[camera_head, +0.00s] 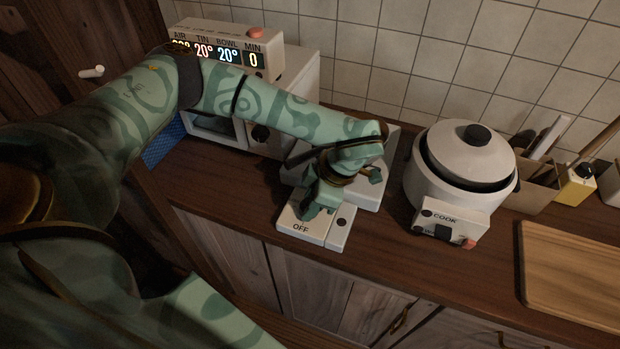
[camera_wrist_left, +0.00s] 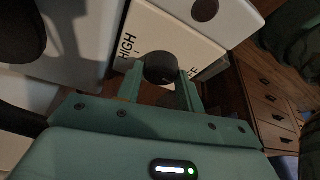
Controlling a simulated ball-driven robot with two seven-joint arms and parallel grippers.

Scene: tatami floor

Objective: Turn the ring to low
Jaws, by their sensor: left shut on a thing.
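The ring unit (camera_head: 368,193) is a low white box on the counter, partly hidden under my left arm. Its front panel (camera_head: 290,222) reads OFF in the head view; HIGH and part of OFF show in the left wrist view. A dark round knob (camera_wrist_left: 160,68) sits on this panel. My left gripper (camera_head: 315,208) is over the panel, also seen in the left wrist view (camera_wrist_left: 161,82), with its fingers on both sides of the knob and shut on it. I cannot tell exactly where the knob points. My right gripper is not in view.
A white rice cooker (camera_head: 425,190) labelled COOK stands right of the ring unit. Behind my left arm is a white oven with a lit display (camera_head: 224,53). A wooden board (camera_head: 570,275) lies at the right. A tan holder (camera_head: 533,190) stands behind it. Bare counter lies between cooker and board.

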